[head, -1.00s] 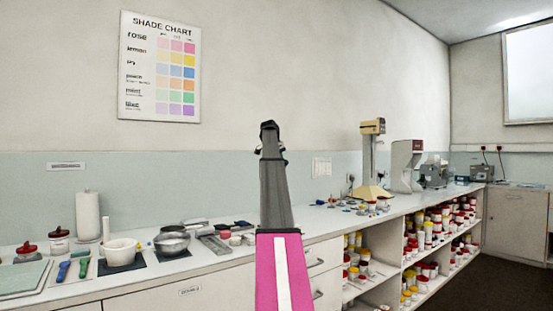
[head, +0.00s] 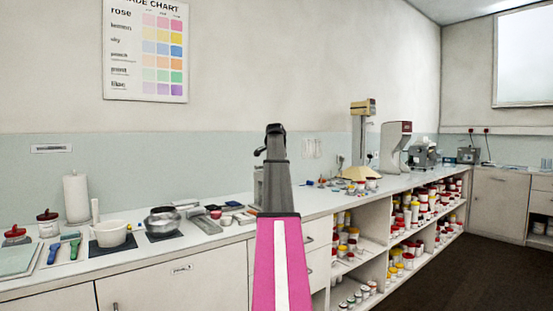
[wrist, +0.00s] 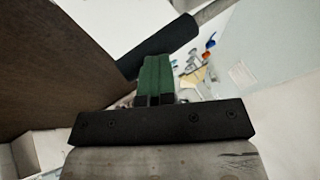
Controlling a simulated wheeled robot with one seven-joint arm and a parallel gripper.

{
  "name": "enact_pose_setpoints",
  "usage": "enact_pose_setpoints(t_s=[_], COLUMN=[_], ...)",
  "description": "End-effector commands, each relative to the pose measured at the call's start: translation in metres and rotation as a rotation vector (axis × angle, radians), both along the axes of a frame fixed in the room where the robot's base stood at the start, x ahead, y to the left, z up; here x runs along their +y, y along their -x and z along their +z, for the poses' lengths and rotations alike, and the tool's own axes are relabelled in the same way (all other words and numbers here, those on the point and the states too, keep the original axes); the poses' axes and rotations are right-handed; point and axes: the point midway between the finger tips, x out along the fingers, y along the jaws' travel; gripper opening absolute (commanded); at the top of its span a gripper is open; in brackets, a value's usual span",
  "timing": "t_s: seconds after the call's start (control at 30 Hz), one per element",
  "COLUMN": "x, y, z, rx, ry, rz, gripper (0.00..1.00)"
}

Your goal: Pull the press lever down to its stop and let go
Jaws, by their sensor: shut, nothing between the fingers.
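In the wrist view a black cylindrical grip (wrist: 158,46) on a grey metal rod (wrist: 214,10) runs diagonally across the top; it looks like the press lever. My gripper's green fingers (wrist: 156,66) are shut and empty, with their tips close to the grip's lower side. I cannot tell whether they touch it. In the head view my gripper (head: 273,132) is at the top of my raised arm, small and dark. A grey upright part (head: 258,187) shows just left of my arm, perhaps the press body; my arm hides the rest.
A large brown surface (wrist: 50,60) fills the left of the wrist view, close by. The counter (head: 215,237) carries a mortar (head: 110,234), a metal bowl (head: 163,221) and a yellow-based stand (head: 362,140). Shelves of tubs stand below on the right. Dark floor is clear at lower right.

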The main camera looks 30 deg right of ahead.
Motion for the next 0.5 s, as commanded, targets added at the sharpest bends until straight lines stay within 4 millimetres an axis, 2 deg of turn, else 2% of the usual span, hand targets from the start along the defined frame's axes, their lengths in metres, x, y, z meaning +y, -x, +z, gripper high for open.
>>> enact_pose_setpoints(t_s=[0.5], x=[-0.0003], y=[0.0047], z=[-0.0091], rx=[0.014], ry=[-0.005], rz=[-0.004], gripper=[0.0])
